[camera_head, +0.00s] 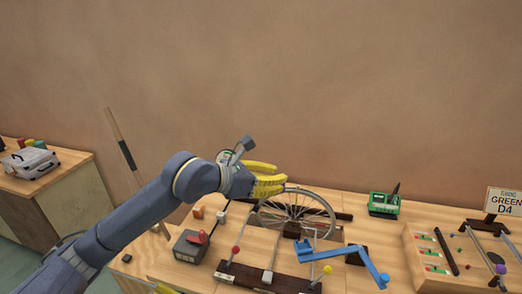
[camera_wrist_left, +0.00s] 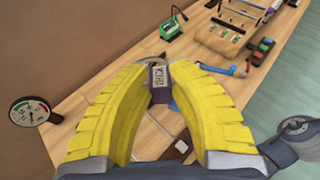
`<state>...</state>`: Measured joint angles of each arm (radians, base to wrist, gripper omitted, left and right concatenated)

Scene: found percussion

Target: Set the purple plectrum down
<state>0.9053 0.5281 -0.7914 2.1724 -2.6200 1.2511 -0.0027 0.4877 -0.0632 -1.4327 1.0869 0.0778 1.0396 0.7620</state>
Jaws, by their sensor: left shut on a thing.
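My left gripper (camera_head: 284,185) is above the wooden bench, just over the spoked wheel (camera_head: 328,213), with its yellow fingers pointing right. In the left wrist view the gripper (camera_wrist_left: 160,72) is shut on a small dark purple piece with a pale lettered label, which I take as the purple plectrum (camera_wrist_left: 159,84). It sits between the fingertips and appears clear of the bench. In the head view I cannot make out the plectrum at the fingers.
Below are a blue crank (camera_head: 345,252), a red-ball mallet (camera_head: 235,250), a yellow-ball mallet (camera_head: 327,270) and a grey box (camera_head: 190,246). A green device (camera_head: 384,205) stands at the back right. A wooden tray (camera_head: 412,258) with rods lies right. Bare bench shows between them.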

